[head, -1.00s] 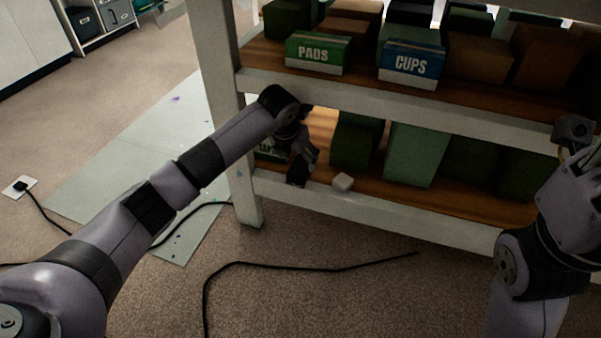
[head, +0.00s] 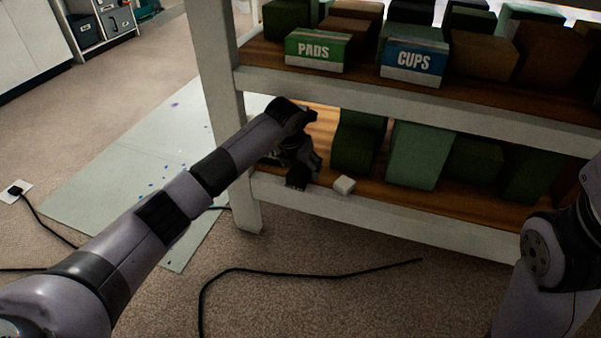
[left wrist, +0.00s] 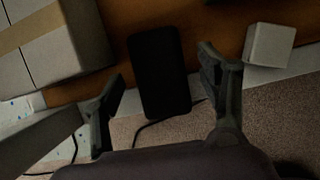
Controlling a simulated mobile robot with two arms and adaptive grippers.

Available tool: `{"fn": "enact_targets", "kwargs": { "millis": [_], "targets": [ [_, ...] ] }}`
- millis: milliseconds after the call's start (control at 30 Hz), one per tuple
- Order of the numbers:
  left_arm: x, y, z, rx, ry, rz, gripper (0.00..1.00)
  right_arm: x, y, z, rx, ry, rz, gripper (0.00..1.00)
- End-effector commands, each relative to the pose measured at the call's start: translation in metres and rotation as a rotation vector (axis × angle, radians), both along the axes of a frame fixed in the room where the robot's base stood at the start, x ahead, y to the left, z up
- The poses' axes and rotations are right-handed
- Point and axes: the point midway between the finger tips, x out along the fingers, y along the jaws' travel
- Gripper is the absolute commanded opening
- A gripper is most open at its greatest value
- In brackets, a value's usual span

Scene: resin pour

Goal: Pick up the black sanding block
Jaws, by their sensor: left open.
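The black sanding block (left wrist: 159,72) lies flat on the lower wooden shelf near its front edge, in the left wrist view. In the head view a dark shape at the shelf edge (head: 298,178) appears to be the block, partly covered by my gripper. My left gripper (left wrist: 160,88) is open, with one finger to each side of the block's near part and gaps between. It also shows in the head view (head: 304,160), reaching in over the lower shelf. My right gripper is out of view; only part of that arm shows at the right.
A small white block (head: 344,185) sits to the right of the black one. Green boxes (head: 417,155) stand behind on the lower shelf. A taped box (left wrist: 55,40) is close at the left. The upper shelf board (head: 420,98) is overhead. A black cable (head: 310,272) lies on the carpet.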

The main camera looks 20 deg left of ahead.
Motion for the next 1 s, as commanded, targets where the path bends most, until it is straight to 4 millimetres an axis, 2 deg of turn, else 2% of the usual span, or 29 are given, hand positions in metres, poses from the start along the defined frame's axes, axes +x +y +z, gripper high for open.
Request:
{"fn": "enact_targets", "kwargs": {
  "millis": [533, 1000],
  "targets": [
    [-0.0001, 0.0002, -0.0046, 0.000, 0.001, 0.001, 0.68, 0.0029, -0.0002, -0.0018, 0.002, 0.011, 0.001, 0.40],
    [-0.0001, 0.0003, -0.0044, 0.000, 0.000, 0.001, 0.37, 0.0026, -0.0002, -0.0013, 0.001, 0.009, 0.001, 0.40]
  ]
}}
